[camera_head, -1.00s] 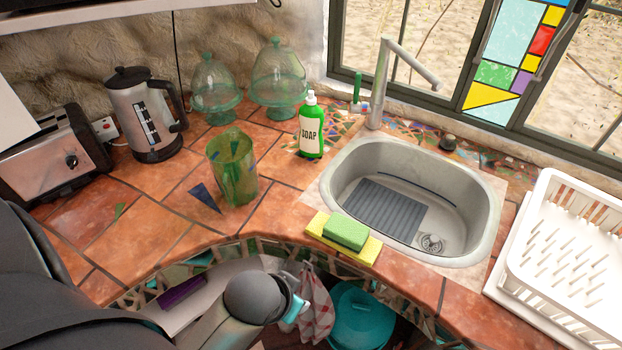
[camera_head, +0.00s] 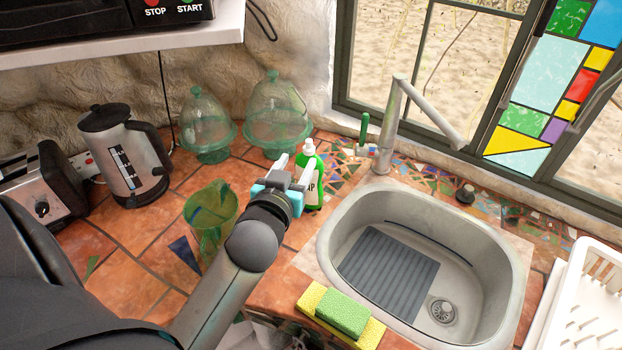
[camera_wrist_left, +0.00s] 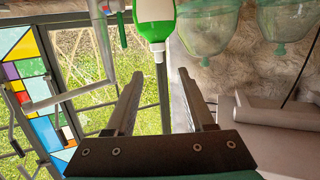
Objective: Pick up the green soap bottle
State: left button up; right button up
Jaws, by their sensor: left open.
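The green soap bottle (camera_head: 317,191) stands upright on the tiled counter, left of the sink. It has a white cap and a white label, and my left gripper partly covers it in the head view. My left gripper (camera_head: 295,161) is open and empty, close in front of the bottle on its left side. In the left wrist view the bottle (camera_wrist_left: 154,33) appears upside down at the top, cap downward. There it lies past the open fingertips (camera_wrist_left: 160,73), not between the fingers.
A green pitcher (camera_head: 208,222) stands close to my left arm. Two glass domes (camera_head: 275,115) are behind, with a kettle (camera_head: 127,160) and toaster (camera_head: 42,195) at left. The sink (camera_head: 420,200), faucet (camera_head: 390,125), sponges (camera_head: 341,314) and dish rack (camera_head: 590,300) are at right.

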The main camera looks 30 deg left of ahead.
aim_at(308, 144)
pick_arm(q)
jog(key=x, duration=0.6)
jog(key=shift+w+a, duration=0.1)
jog(key=shift+w, duration=0.15)
jog(key=shift+w+a+f, duration=0.1)
jog(key=shift+w+f, duration=0.05)
jog(key=shift+w, duration=0.3)
jog(key=x, duration=0.4)
jog(key=shift+w, duration=0.2)
jog(key=shift+w+a, duration=0.15)
jog(key=shift+w, duration=0.3)
pick_arm(e)
jog(key=shift+s+d, duration=0.1)
jog(key=shift+d, duration=0.15)
pick_arm(q)
grip_shut()
pick_arm(e)
jog(key=shift+a, duration=0.1)
